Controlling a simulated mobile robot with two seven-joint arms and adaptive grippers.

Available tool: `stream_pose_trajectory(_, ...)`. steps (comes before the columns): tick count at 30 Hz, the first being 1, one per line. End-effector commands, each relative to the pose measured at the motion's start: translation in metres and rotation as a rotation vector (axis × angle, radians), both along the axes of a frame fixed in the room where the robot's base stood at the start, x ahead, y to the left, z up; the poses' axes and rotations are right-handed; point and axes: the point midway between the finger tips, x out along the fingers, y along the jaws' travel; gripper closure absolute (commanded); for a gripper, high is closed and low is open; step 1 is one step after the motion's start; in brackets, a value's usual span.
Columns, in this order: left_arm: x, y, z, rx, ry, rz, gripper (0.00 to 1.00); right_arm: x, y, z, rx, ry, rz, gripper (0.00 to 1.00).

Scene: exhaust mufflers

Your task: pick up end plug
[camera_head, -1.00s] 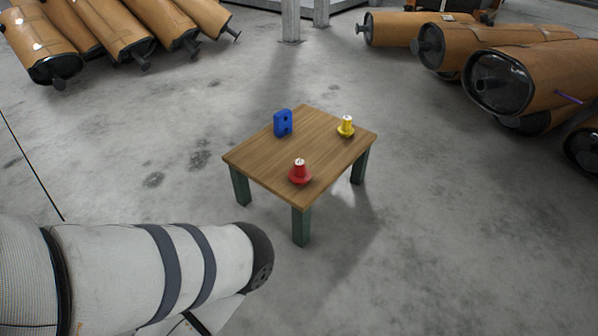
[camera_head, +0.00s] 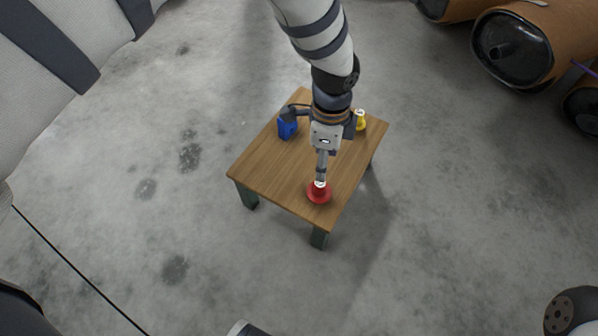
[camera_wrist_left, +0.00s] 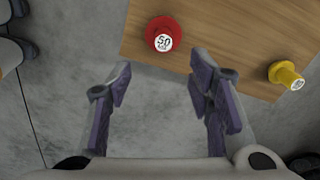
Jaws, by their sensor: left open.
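A red end plug (camera_head: 319,195) with a wide round base and a white top label stands upright near the front corner of the small table. In the left wrist view the red plug (camera_wrist_left: 160,27) shows the label "50", just beyond my fingertips. A yellow plug (camera_head: 360,121) stands at the back right of the table, partly behind my wrist; it also shows in the wrist view (camera_wrist_left: 282,73). My left gripper (camera_head: 321,176) is close by the red plug. In the wrist view its two fingers (camera_wrist_left: 160,78) are apart with nothing between them. My right gripper is out of view.
The wooden table (camera_head: 270,168) has dark green legs. Brown-wrapped mufflers (camera_head: 512,45) lie at the upper right. The floor around the table is clear.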

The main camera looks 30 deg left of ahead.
Motion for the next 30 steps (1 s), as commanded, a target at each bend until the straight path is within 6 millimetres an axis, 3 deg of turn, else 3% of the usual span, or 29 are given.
stream_pose_trajectory(2, 0.011, 0.000, 0.011, 0.008, -0.017, -0.026, 0.53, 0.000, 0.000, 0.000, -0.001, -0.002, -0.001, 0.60)
stream_pose_trajectory(4, 0.012, 0.000, 0.006, 0.011, -0.017, -0.032, 0.53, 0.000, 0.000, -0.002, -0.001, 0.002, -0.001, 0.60)
stream_pose_trajectory(12, 0.010, 0.000, -0.054, 0.011, -0.011, -0.029, 0.53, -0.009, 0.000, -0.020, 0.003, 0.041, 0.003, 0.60)
stream_pose_trajectory(17, 0.006, 0.001, -0.073, 0.010, -0.012, -0.029, 0.53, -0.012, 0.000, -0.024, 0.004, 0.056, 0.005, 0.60)
stream_pose_trajectory(22, 0.001, 0.001, -0.107, 0.010, -0.012, -0.028, 0.53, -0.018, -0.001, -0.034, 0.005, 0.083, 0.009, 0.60)
stream_pose_trajectory(29, 0.003, 0.001, -0.109, 0.010, -0.017, -0.026, 0.53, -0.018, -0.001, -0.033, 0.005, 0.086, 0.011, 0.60)
stream_pose_trajectory(30, 0.003, 0.001, -0.109, 0.010, -0.017, -0.026, 0.60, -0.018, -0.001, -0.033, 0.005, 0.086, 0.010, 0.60)
